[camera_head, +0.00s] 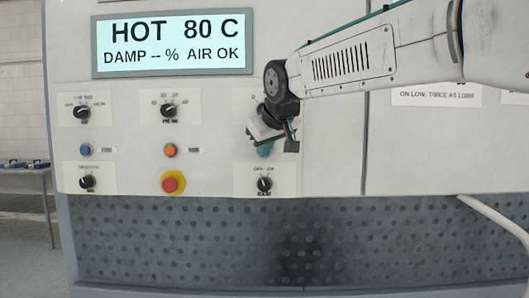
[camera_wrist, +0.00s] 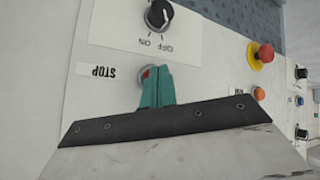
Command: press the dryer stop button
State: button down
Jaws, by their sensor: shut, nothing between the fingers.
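The stop button (camera_wrist: 146,73) shows in the wrist view as a sliver of red beside my fingers, next to an upside-down STOP label (camera_wrist: 97,71). My gripper (camera_wrist: 156,75) has its teal fingers shut and empty. The fingertips overlap the button and hide most of it. I cannot tell whether they touch it. In the head view my gripper (camera_head: 265,148) is in front of the panel's right part, just above the OFF/ON knob (camera_head: 264,184). The stop button is hidden there behind my gripper and wrist.
The dryer panel also carries a red emergency knob on yellow (camera_head: 173,182), an orange button (camera_head: 170,150), a blue button (camera_head: 85,150) and several black knobs. The display (camera_head: 172,43) reads HOT 80 C. A perforated grey panel (camera_head: 170,240) lies below.

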dwell(0.4)
jog(key=shift+s, duration=0.85)
jog(key=s, duration=0.5)
jog(key=shift+a, duration=0.15)
dwell(0.4)
jog(key=s+d+f+m+g+h, duration=0.1)
jog(key=s+d+f+m+g, duration=0.1)
jog(key=s+d+f, duration=0.6)
jog(key=s+d+f+m+g, duration=0.2)
jog(key=s+d+f, duration=0.6)
jog(key=s, duration=0.6)
jog(key=s+d+f+m+g+h, duration=0.1)
jog(key=s+d+f+m+g, duration=0.2)
jog(key=s+d+f, duration=0.5)
jog(key=s+d, duration=0.1)
jog(key=s, duration=0.2)
jog(key=shift+f+g+h, duration=0.3)
jog(key=shift+f+g, duration=0.1)
